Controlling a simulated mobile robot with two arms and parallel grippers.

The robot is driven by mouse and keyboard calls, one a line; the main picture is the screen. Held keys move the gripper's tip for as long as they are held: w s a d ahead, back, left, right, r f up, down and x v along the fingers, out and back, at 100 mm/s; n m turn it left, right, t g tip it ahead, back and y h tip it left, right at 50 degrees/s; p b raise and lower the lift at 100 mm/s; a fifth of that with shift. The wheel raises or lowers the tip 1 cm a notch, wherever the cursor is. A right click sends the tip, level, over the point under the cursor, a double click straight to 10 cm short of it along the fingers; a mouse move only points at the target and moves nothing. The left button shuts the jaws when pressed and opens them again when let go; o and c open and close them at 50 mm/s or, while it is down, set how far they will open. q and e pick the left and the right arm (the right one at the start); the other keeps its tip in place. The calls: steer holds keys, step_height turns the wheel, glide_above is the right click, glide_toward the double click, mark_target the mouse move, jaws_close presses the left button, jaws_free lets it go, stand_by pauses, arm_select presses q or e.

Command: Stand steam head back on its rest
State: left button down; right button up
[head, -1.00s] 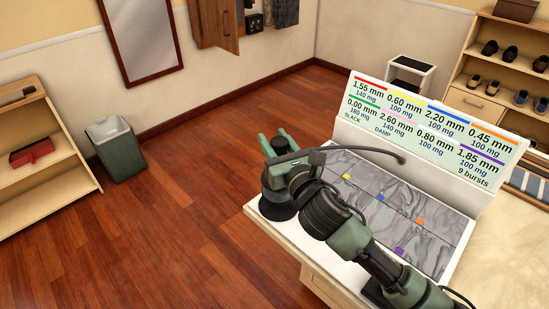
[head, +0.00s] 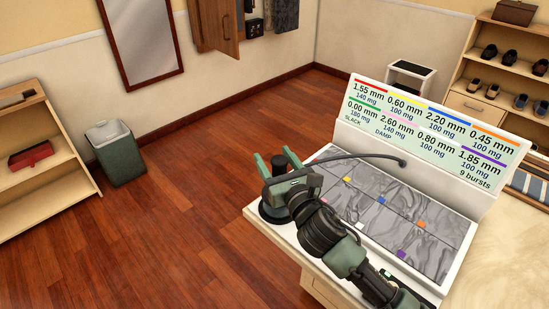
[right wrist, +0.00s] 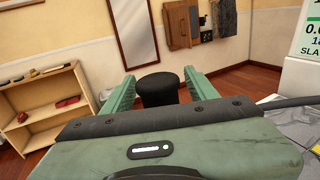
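The black steam head stands at the left end of the white table (head: 270,226), its upper part (head: 279,166) upright between the fingers of my right gripper (head: 278,162). A dark round base (head: 271,213) shows beneath it; I cannot tell where the head ends and its rest begins. In the right wrist view the round black top (right wrist: 157,86) sits between the two green fingers (right wrist: 159,76), with narrow gaps at its sides. My right gripper looks open around it. A dark hose (head: 350,155) arcs right from behind the gripper. My left gripper is not in view.
Grey cloth (head: 432,235) with coloured markers covers the table right of the gripper. A readout panel (head: 430,130) stands along the table's back edge. A bin (head: 117,155) and low shelf (head: 40,150) stand left across open floor.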

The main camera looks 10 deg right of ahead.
steer(key=shift+s+r, duration=0.1)
steer(key=shift+r, duration=0.05)
steer(key=v, duration=1.2)
steer(key=shift+b, duration=0.4)
